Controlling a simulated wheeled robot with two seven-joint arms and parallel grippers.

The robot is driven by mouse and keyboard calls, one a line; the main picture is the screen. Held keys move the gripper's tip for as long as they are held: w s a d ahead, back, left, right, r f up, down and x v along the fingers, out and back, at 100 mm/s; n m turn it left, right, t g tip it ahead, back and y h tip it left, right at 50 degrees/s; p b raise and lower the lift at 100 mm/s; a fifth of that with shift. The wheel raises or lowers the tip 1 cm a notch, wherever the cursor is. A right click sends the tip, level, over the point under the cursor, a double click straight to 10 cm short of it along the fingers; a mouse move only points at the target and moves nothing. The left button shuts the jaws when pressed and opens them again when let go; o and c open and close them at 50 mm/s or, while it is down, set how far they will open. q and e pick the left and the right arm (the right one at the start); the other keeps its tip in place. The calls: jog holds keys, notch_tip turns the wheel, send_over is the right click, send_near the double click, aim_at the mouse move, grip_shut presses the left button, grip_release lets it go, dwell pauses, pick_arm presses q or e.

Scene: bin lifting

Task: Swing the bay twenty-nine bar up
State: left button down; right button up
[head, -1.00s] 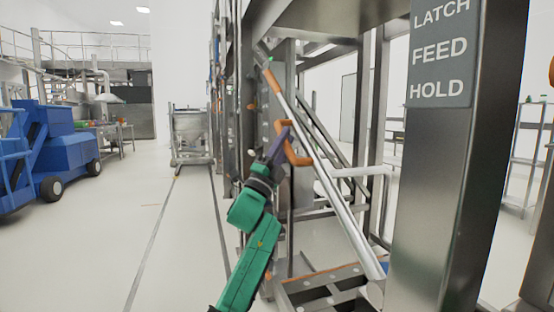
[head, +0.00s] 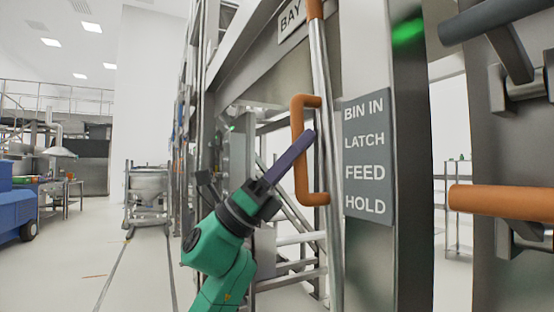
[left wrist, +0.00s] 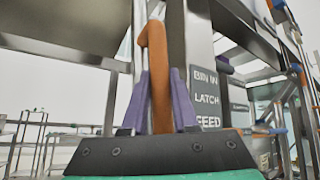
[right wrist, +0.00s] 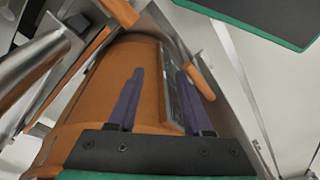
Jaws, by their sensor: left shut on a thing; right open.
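The bar (head: 323,75) is a long silver tube with an orange C-shaped handle (head: 297,150) on its side. It stands nearly upright against the steel post in the head view, its upper end orange and cut off by the frame. My left gripper (head: 303,145) is shut on the handle; the left wrist view shows its purple fingers (left wrist: 160,95) on both sides of the orange grip. A bay sign (head: 292,22) shows only "BAY"; its number is hidden. My right gripper (right wrist: 160,85) is open, in front of a broad orange surface (right wrist: 105,75), apparently empty.
A grey sign (head: 367,155) reading "BIN IN, LATCH, FEED, HOLD" is on the post beside the bar. Orange and dark handles (head: 500,202) jut in at right. A wheeled bin (head: 148,185) and a blue vehicle (head: 15,210) stand at left, with clear floor between.

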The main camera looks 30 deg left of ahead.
pick_arm(q)
jog(key=d+m+g, duration=0.1)
jog(key=s+d+m+g, duration=0.2)
jog(key=shift+s+d, duration=0.25)
jog(key=shift+d, duration=0.15)
pick_arm(e)
jog(key=shift+f, duration=0.5)
pick_arm(q)
jog(key=c, duration=0.9)
grip_release()
jog(key=shift+o, duration=1.1)
jog(key=shift+s+d, duration=0.15)
jog(key=shift+s, duration=0.05)
jog(key=shift+w, duration=0.1)
